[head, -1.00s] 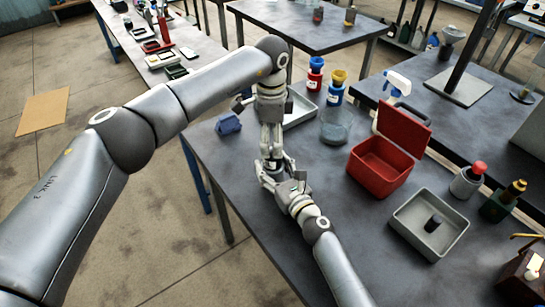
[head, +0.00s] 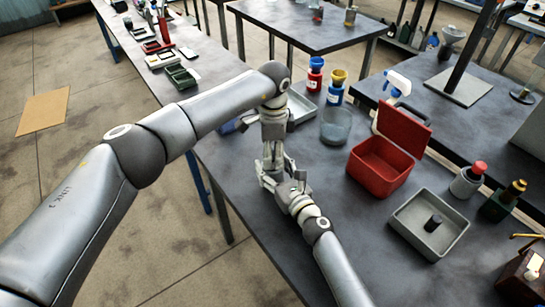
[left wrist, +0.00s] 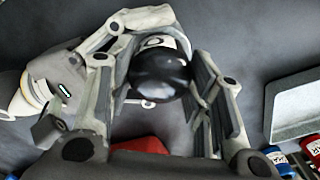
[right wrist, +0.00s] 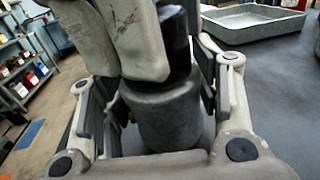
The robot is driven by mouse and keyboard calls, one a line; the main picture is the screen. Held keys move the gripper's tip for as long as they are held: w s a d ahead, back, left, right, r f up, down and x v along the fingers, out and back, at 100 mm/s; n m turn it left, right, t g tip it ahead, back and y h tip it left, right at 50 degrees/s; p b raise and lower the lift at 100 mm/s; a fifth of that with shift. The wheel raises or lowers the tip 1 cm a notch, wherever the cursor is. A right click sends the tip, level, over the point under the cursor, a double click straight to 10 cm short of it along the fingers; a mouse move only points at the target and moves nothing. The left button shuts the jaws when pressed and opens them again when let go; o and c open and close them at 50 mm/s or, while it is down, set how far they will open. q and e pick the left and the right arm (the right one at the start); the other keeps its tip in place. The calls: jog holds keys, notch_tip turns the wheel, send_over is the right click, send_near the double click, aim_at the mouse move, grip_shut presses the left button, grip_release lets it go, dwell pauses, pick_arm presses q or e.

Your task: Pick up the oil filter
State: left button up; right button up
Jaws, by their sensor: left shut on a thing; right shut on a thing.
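A grey cylinder (right wrist: 165,120) with a dark top (right wrist: 177,45) stands between the fingers of my right gripper (right wrist: 160,110), which is shut on it. My left gripper (head: 270,165) comes from above and is shut on the dark top, which shows as a glossy black round thing (left wrist: 160,80) in the left wrist view. In the head view the two grippers meet over the table and hide most of the held thing. I cannot tell whether the cylinder touches the table. A small black cylinder (head: 433,223), possibly the oil filter, stands in a grey tray (head: 405,228) at the right.
An open red box (head: 380,170), a clear beaker (head: 336,128), a blue bottle with a yellow cap (head: 335,92) and a red-capped container (head: 468,181) stand nearby. The table's left edge is close to my grippers.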

aim_at(273, 151)
pick_arm(q)
jog(key=shift+c, duration=1.1)
jog(key=shift+r, duration=0.15)
notch_tip(273, 151, up, 10)
jog(key=shift+f, duration=0.1)
pick_arm(e)
jog(key=o, duration=1.4)
jog(key=shift+s, duration=0.1)
